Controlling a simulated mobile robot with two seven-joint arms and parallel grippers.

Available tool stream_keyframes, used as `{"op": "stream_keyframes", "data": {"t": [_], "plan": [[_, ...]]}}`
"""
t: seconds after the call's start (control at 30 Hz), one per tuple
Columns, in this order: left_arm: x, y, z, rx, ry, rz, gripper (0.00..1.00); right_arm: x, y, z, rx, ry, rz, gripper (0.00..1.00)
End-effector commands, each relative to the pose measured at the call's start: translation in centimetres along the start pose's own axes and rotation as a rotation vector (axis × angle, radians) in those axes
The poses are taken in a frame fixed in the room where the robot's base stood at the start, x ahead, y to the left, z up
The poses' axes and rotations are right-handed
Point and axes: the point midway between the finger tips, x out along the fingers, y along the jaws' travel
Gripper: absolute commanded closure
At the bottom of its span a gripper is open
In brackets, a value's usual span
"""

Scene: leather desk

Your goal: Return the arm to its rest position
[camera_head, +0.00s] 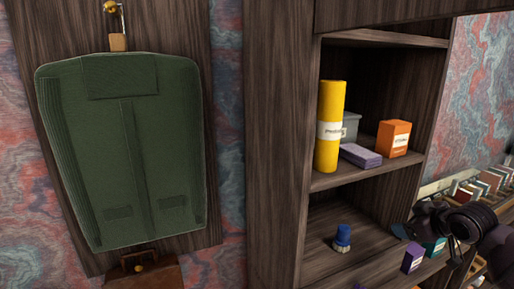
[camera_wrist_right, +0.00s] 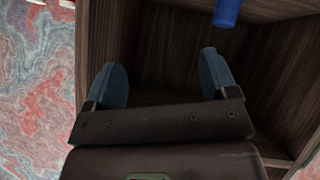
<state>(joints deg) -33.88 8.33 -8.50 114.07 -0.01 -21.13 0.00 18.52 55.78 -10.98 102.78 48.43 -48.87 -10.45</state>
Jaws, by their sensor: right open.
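My right arm (camera_head: 472,222) comes in from the right edge of the head view, a dark arm beside the lower shelf. My right gripper shows in the right wrist view (camera_wrist_right: 160,80), with two blue-grey fingers spread wide apart and nothing between them. Dark wooden boards lie beyond the fingers. In the head view the fingers are small and partly hidden by the arm. A blue capped bottle (camera_head: 342,238) stands on the lower shelf, apart from the gripper; a blue thing (camera_wrist_right: 228,12) also shows at the top of the wrist view. My left gripper is in neither view.
The upper shelf holds a yellow cylinder (camera_head: 330,127), a grey box (camera_head: 351,125), a lilac box (camera_head: 361,155) and an orange box (camera_head: 395,138). A purple box (camera_head: 412,258) and a teal box (camera_head: 434,246) stand near my right arm. A green backpack (camera_head: 125,150) hangs at left.

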Motion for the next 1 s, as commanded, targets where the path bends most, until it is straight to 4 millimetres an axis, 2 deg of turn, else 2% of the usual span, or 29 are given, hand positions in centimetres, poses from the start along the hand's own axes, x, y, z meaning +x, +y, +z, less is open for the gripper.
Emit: {"op": "stream_keyframes", "data": {"t": [0.03, 0.17, 0.37, 0.57, 0.8, 0.9, 1.0], "plan": [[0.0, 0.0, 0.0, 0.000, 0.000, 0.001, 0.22, 0.8, -1.8, 1.1, 0.010, 0.036, 0.016, 0.21], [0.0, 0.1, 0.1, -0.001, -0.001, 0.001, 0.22, 2.0, -6.2, 3.7, 0.031, 0.137, 0.073, 0.21], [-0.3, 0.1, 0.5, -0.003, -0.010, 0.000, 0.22, 1.9, -13.6, 8.9, 0.090, 0.228, 0.131, 0.21], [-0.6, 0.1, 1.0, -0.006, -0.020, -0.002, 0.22, 0.0, -20.6, 14.5, 0.166, 0.235, 0.176, 0.21], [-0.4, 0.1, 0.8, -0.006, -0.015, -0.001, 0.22, -3.4, -28.4, 21.7, 0.307, 0.120, 0.205, 0.21], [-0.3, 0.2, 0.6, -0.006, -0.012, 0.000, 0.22, -4.8, -31.0, 24.4, 0.380, 0.063, 0.202, 0.21], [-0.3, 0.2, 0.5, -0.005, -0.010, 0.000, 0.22, -5.9, -32.8, 26.4, 0.424, 0.017, 0.202, 0.21]]}}
